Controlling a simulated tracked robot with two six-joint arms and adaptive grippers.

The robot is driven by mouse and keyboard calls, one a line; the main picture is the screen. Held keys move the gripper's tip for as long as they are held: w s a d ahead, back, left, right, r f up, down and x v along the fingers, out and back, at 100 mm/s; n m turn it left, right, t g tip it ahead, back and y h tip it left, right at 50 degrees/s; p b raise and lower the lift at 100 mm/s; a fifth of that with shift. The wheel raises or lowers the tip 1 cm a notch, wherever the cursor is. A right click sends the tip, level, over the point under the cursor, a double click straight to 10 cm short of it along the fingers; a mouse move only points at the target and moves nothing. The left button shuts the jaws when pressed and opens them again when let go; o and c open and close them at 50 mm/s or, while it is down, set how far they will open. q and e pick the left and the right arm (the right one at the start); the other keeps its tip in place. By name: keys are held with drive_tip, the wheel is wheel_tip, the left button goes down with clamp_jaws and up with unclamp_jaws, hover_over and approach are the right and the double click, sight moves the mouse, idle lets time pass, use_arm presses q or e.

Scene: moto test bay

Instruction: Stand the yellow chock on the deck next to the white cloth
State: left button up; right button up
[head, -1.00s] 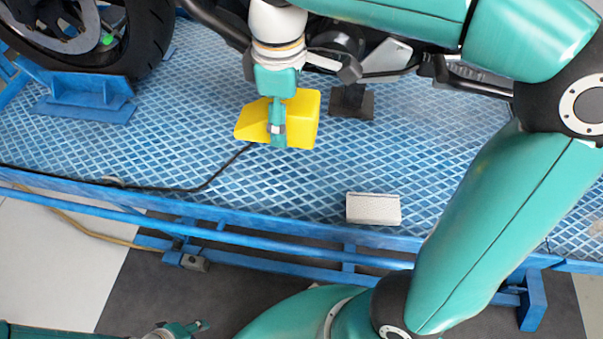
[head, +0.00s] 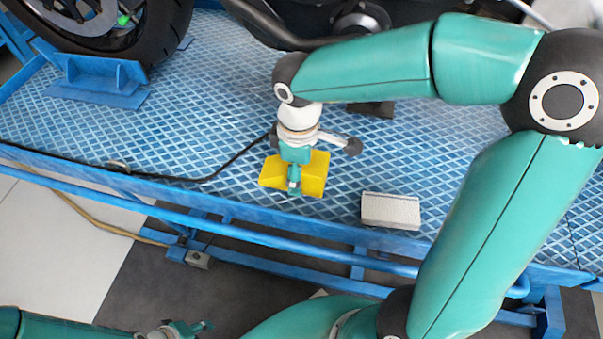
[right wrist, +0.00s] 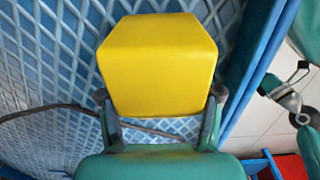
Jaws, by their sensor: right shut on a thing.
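The yellow chock (head: 318,172) is in my right gripper (head: 294,184), over the blue deck (head: 200,110) near its front edge. In the right wrist view the chock (right wrist: 158,62) sits between the two fingers, which are closed on its sides. Whether its underside touches the deck cannot be seen. The white cloth (head: 391,211), a small folded block, lies on the deck to the right of the chock, with a gap between them. My left gripper (head: 204,327) is low at the bottom edge, off the deck, empty; it also shows in the right wrist view (right wrist: 284,80), fingers apart.
A black cable (head: 215,178) runs across the deck, left of the chock. A motorcycle wheel (head: 150,35) stands at the back left by a blue wheel bracket (head: 100,75). A dark foot (head: 372,109) is behind. The deck around the cloth is clear.

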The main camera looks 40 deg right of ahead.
drive_tip(key=shift+f, duration=0.5)
drive_tip(key=shift+f, duration=0.1)
drive_tip(key=o, duration=1.5)
wheel_tip(320, 180, up, 12)
drive_tip(key=p, duration=0.3)
drive_tip(key=shift+f, duration=0.15)
drive_tip(key=shift+r, duration=0.25)
drive_tip(key=shift+s, duration=0.1)
